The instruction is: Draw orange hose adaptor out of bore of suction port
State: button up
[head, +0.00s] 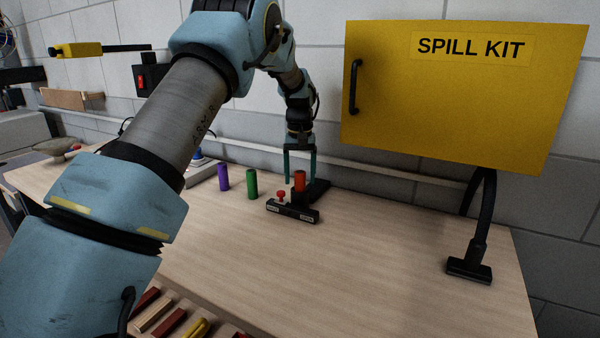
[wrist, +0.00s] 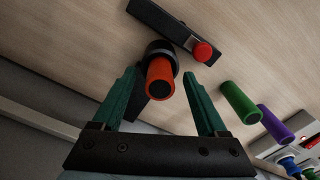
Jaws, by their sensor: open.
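The orange hose adaptor (head: 299,181) stands upright in the black suction port (head: 299,196) on the bench. In the wrist view the orange adaptor (wrist: 160,78) pokes out of the dark port ring (wrist: 158,48). My gripper (head: 300,176) is open above and around the adaptor. In the wrist view its two green fingers (wrist: 164,95) stand on either side of the adaptor, with gaps on both sides. The lower part of the adaptor is hidden inside the bore.
A black bar (head: 292,211) with a red knob (head: 281,196) lies just in front of the port. Green (head: 252,184) and purple (head: 223,177) cylinders stand to the left. A yellow spill kit cabinet (head: 450,120) hangs at right.

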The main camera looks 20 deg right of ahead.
grip_shut()
jog(key=c, duration=0.7)
grip_release()
grip_shut()
jog(key=shift+r, duration=0.1)
jog(key=shift+r+p, duration=2.1)
jog(key=shift+r, duration=0.75)
jog(key=shift+r+p, duration=1.3)
jog(key=shift+r, duration=0.2)
